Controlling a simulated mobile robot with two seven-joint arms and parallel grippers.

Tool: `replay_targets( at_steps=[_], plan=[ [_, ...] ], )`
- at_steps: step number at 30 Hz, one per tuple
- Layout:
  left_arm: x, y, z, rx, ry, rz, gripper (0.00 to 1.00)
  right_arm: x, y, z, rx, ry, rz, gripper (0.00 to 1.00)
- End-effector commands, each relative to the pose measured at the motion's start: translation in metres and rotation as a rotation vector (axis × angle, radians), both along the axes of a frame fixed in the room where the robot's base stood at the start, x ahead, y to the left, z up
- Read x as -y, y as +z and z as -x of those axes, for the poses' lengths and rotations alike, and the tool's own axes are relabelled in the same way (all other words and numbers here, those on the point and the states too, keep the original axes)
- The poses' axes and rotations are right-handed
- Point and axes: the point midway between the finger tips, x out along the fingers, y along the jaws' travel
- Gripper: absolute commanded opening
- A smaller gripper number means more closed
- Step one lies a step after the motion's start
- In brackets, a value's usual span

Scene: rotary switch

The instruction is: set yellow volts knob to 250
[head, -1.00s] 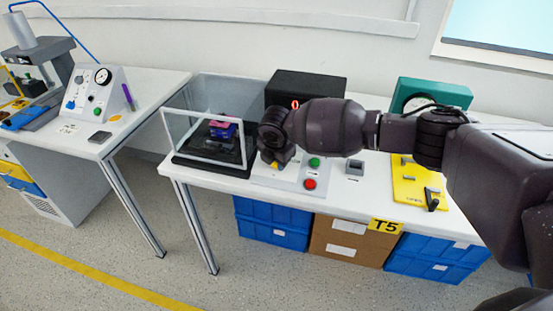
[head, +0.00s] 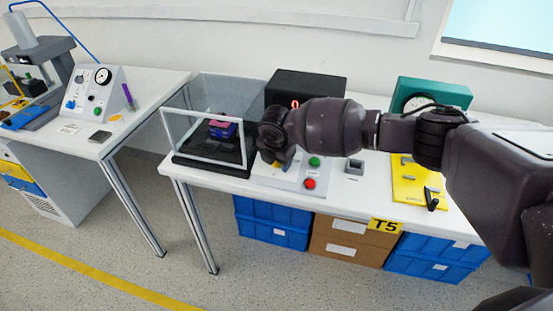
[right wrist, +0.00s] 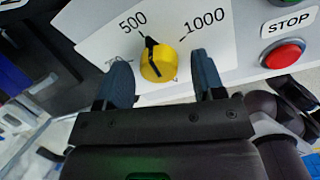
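The yellow volts knob (right wrist: 158,64) shows in the right wrist view on a white dial plate. Its black pointer aims up and slightly left, close to the mark beside 500 (right wrist: 133,22); 1000 (right wrist: 207,22) is printed to the right. Another label below the knob is mostly hidden. My right gripper (right wrist: 160,60) is open, with one finger left of the knob and one right of it, and gaps on both sides. My left gripper is out of view.
A red STOP button (right wrist: 283,54) sits right of the dial; a green button (head: 314,162) is also on the panel. A clear-walled case (head: 205,162) stands close at left. A black display box (head: 305,86) is behind. A yellow board (head: 417,181) lies right.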

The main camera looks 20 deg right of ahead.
Motion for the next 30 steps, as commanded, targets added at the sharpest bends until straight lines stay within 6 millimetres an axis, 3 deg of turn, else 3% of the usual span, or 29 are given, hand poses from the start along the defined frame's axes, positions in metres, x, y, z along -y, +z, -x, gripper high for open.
replay_targets(
  at_steps=[8, 21, 30],
  plan=[
    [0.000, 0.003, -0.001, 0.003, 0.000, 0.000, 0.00, -0.001, 0.006, 0.001, 0.002, 0.000, 0.000, 0.63],
    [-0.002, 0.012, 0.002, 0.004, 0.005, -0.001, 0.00, -0.008, 0.077, 0.020, 0.003, 0.001, 0.000, 0.63],
    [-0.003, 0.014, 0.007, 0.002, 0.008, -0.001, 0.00, -0.011, 0.103, 0.028, 0.001, 0.000, -0.001, 0.63]
  ],
)
